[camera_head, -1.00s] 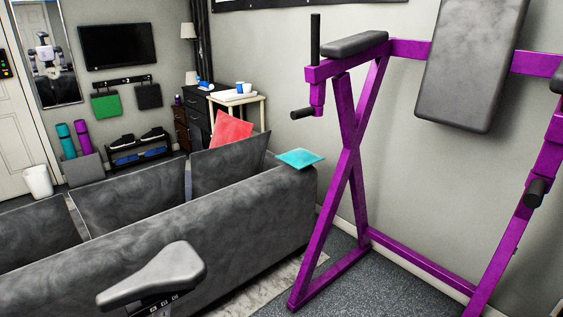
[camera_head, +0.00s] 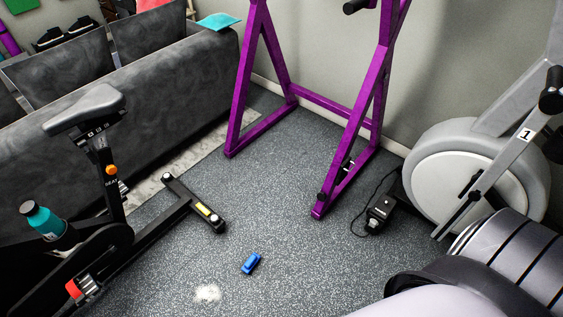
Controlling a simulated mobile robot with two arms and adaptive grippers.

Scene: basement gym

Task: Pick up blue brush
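A small blue brush (camera_head: 251,263) lies on the dark speckled floor in the lower middle of the head view. A white powdery patch (camera_head: 207,293) is on the floor to its lower left. Neither of my grippers shows in this view, so I cannot see whether they are open or shut.
A black exercise bike (camera_head: 105,200) stands at left, its rear foot near the brush. Behind are a grey sofa (camera_head: 170,75) and a purple frame (camera_head: 365,100). A black device (camera_head: 379,212) and a rowing machine (camera_head: 470,170) stand at right. Floor around the brush is clear.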

